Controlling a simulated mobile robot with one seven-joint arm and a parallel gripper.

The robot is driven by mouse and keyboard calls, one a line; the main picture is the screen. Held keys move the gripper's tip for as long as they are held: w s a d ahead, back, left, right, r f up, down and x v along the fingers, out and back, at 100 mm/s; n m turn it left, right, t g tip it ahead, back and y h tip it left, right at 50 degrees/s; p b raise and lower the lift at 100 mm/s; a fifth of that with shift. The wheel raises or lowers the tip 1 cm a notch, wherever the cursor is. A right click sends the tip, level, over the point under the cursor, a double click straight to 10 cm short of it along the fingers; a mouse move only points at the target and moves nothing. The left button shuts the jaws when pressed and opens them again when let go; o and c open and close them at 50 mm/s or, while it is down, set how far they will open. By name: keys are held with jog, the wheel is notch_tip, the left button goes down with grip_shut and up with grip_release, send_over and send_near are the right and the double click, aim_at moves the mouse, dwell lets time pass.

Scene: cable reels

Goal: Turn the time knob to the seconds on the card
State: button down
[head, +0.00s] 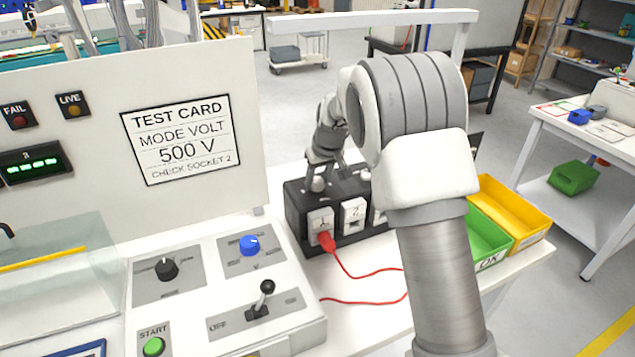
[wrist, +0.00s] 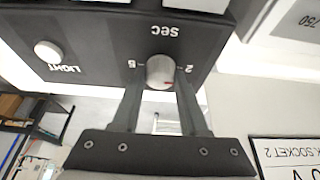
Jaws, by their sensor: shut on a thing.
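The time knob (wrist: 160,70) is a pale round knob marked SEC, on the dark box. The numerals beside it appear upside down; one looks like a 2, the other is unclear. A small red mark shows on its lower right in the wrist view. My gripper (wrist: 159,92) is shut on this knob, one finger on each side. In the head view my gripper (head: 325,176) is over the left knob on the black socket box (head: 292,212). The test card (head: 182,139) reads MODE VOLT, 500 V, CHECK SOCKET 2; no seconds show on it.
A LIGHT knob (wrist: 48,53) sits beside the time knob. A red plug (head: 326,241) with a red cable is at the first socket. The control panel has a black mode knob (head: 167,268), blue knob (head: 250,245), lever (head: 265,290) and green START button (head: 153,346). Green and yellow bins (head: 515,205) stand right.

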dwell(0.4)
jog(key=shift+c, duration=2.2)
grip_release()
jog(key=v, duration=1.7)
jog(key=shift+r, duration=0.15)
